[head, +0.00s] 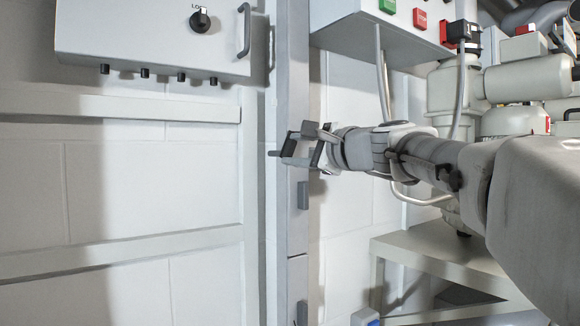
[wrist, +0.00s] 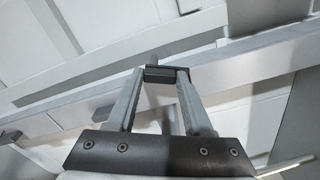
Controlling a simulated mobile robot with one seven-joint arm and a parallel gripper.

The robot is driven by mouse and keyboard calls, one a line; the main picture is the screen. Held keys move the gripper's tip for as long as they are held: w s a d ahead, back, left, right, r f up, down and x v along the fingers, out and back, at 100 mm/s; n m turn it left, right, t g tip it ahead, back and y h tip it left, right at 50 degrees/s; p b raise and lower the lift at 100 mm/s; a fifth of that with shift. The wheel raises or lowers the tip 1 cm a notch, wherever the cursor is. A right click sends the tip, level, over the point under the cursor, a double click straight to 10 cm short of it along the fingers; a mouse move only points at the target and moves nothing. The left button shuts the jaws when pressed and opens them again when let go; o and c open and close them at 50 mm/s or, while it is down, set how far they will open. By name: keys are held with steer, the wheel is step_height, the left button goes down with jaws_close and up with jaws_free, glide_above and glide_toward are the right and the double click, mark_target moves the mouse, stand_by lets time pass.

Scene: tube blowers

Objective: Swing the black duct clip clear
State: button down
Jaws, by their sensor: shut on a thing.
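The black duct clip (wrist: 166,73) shows in the wrist view as a small dark block between my fingertips, with a short peg standing out beyond it. In the head view, a dark bar (head: 273,154) that looks like part of this clip sticks out left of the upright grey duct (head: 298,232). My gripper (head: 291,144) reaches in from the right at the duct's front. Its two fingers, also clear in the wrist view (wrist: 166,78), are closed on the clip. My fingers partly hide the clip in the head view, so its exact angle to the duct is unclear.
Two grey clips (head: 303,195) (head: 302,312) sit lower on the duct. A control box (head: 150,35) with a lock knob hangs upper left. A box (head: 395,25) with green and red buttons is above my arm. Machinery on a stand (head: 440,255) is at right. Pale wall panels fill the left.

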steer(key=n+b, duration=0.3)
steer(key=n, duration=0.1)
steer(key=shift+s+a+n, duration=0.1)
steer(key=shift+a+n, duration=0.05)
steer(key=shift+n, duration=0.15)
steer(key=shift+r+b, duration=0.1)
steer(key=shift+b, duration=0.2)
steer(key=shift+c, duration=1.5)
jaws_free()
steer(key=b+v, duration=0.1)
steer(key=v, duration=1.6)
steer(key=shift+s, duration=0.2)
